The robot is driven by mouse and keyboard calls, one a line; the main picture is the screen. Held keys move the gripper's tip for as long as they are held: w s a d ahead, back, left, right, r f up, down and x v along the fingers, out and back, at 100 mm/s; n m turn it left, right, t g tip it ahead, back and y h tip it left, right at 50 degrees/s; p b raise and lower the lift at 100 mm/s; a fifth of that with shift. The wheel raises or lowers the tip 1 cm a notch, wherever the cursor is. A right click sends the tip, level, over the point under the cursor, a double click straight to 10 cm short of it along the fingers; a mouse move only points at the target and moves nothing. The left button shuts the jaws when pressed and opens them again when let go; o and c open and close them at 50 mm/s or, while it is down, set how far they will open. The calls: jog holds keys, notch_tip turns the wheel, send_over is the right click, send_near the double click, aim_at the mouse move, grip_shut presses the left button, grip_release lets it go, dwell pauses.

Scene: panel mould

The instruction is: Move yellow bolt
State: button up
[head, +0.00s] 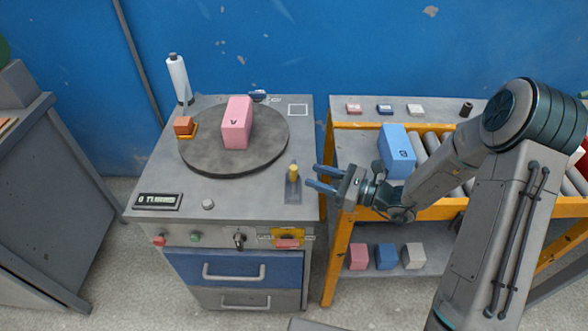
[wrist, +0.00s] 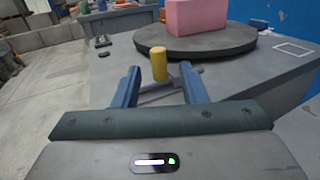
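The yellow bolt (head: 293,172) stands upright on a small dark plate near the right edge of the grey cabinet top. It also shows in the wrist view (wrist: 159,64), just beyond the fingertips and roughly centred between them. My gripper (head: 314,178) has blue fingers and is just right of the bolt, pointing at it in the head view. In the wrist view my gripper (wrist: 160,85) has its two fingers spread wide with nothing between them. The lower part of the bolt meets a grey bar-like piece.
A pink block (head: 237,122) sits on a round dark turntable (head: 205,157) behind the bolt. An orange block (head: 184,126) and a white bottle (head: 178,78) stand at the left. A blue block (head: 396,150) rests on the orange-framed roller rack (head: 345,229) at right.

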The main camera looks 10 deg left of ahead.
aim_at(294, 168)
jog(key=a, duration=0.4)
jog(key=w+a, duration=0.1)
jog(key=a, duration=0.2)
jog(key=shift+r, duration=0.1)
jog(key=shift+s, duration=0.1)
grip_shut()
